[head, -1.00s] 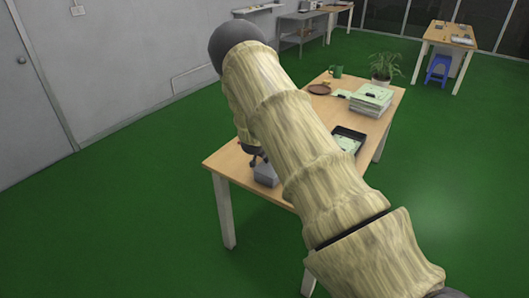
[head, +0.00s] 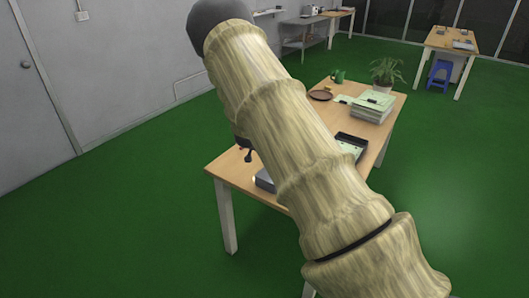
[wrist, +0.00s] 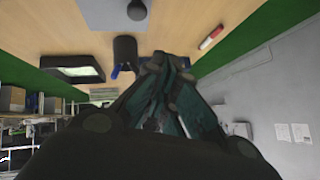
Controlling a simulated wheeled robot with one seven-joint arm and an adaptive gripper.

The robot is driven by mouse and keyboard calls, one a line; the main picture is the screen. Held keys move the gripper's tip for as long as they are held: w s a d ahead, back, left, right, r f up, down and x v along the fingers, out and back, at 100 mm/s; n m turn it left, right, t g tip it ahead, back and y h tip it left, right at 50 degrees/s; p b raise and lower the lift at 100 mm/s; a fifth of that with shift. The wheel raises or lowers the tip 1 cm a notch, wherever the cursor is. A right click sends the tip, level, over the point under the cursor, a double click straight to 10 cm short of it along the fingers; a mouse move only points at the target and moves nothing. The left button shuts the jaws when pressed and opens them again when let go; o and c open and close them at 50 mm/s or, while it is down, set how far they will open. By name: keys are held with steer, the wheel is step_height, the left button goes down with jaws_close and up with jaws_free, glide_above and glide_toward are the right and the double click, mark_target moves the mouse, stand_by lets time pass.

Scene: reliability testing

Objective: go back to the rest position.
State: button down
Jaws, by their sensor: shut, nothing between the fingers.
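My gripper (wrist: 168,64) shows in the wrist view with its dark fingers drawn together and nothing between them. It is above the wooden table (wrist: 185,22), which fills the top of that view. In the head view my sleeved arm reaches over the table (head: 222,167) and hides most of the gripper; only a small dark part (head: 248,154) shows at the arm's left edge. I cannot tell the exact gap between the fingers and the tabletop.
In the wrist view a dark cup (wrist: 125,48), a black tray (wrist: 72,70) and a red-and-white marker (wrist: 211,38) are on the table. In the head view a paper stack (head: 372,108), plant (head: 386,72) and green mug (head: 338,76) stand at the far end. Green floor (head: 450,200) is clear.

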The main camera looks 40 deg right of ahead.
steer(key=shift+s+a+r+b, duration=0.2)
steer(key=shift+s+a+r, duration=0.05)
steer(key=shift+a+r, duration=0.6)
steer(key=shift+s+a+r+b, duration=0.25)
steer(key=shift+a+r, duration=0.5)
steer(key=shift+r, duration=0.2)
steer(key=s+a+f+n+g+y, duration=0.15)
steer(key=s+a+f+n, duration=0.4)
steer(key=s+f, duration=0.75)
steer(key=s+a+f+n+g+y, duration=0.1)
steer(key=s+a+f+n+g, duration=0.15)
steer(key=s+a+f, duration=0.85)
steer(key=s+a+f+n+y, duration=0.1)
steer(key=s+a+f+n, duration=0.1)
steer(key=s+a, duration=0.3)
steer(key=s+a+f+n+g+y, duration=0.1)
steer(key=s+a, duration=0.5)
steer(key=s, duration=0.8)
steer(key=s+a+f+n+y+b, duration=0.1)
steer(key=s+a+f+n+y, duration=0.2)
steer(key=s, duration=0.6)
steer(key=shift+s+a+n+g, duration=0.3)
steer(key=shift+a+n, duration=0.4)
steer(key=shift+a, duration=0.55)
steer(key=shift+f, duration=0.1)
